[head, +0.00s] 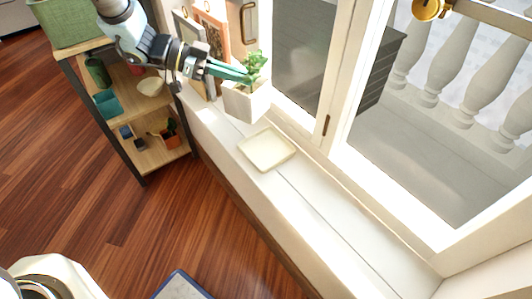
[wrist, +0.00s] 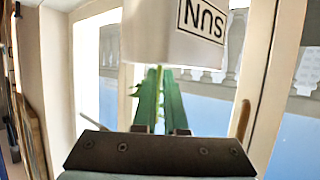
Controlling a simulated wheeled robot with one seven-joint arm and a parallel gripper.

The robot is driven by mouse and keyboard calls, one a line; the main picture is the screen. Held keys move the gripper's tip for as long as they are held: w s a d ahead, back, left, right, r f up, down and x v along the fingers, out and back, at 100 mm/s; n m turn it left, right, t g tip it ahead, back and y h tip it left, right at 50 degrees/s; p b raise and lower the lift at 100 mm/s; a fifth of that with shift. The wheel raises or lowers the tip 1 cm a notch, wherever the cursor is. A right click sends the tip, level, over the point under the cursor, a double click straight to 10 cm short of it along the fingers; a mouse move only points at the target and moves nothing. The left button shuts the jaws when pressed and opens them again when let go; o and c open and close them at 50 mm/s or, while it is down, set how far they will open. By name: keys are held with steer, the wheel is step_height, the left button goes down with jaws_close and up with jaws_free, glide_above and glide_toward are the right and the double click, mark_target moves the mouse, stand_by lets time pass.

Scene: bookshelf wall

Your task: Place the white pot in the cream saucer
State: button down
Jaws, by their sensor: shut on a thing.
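The white pot (head: 245,102) with a green plant (head: 254,66) is held by my gripper (head: 238,74) in the head view. It hangs above the window sill, up and to the left of the saucer. The cream saucer (head: 267,148) is a shallow square dish lying empty on the sill. In the wrist view the pot (wrist: 165,35) bears the dark letters "SUN", seen upside down. The green fingers of my gripper (wrist: 160,75) are shut by the plant's stem at the pot's rim. The exact contact is partly hidden.
A wooden shelf (head: 155,155) with bowls, cups and small pots stands at left. Picture frames (head: 213,32) lean behind my gripper. The window frame (head: 345,100) borders the sill. The sill (head: 330,215) is clear to the right of the saucer.

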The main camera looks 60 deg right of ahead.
mark_target(255, 119)
steer(key=s+f+m+y, duration=0.1)
steer(key=s, duration=0.1)
steer(key=s+f+m+g+y, duration=0.1)
steer(key=s+f, duration=0.1)
steer(key=s+a+f+m+g+y, duration=0.1)
steer(key=s+f+y, duration=0.1)
steer(key=shift+s+f+m, duration=0.15)
steer(key=shift+s+m, duration=0.25)
steer(key=shift+f, duration=2.3)
steer(key=c, duration=1.4)
jaws_free()
steer(key=shift+f, duration=0.2)
steer(key=shift+c, duration=0.2)
steer(key=o, duration=0.5)
steer(key=shift+c, duration=0.2)
steer(key=shift+r, duration=0.1)
steer(key=b+v, duration=0.1)
steer(key=v, duration=1.1)
steer(key=shift+d+r, duration=0.1)
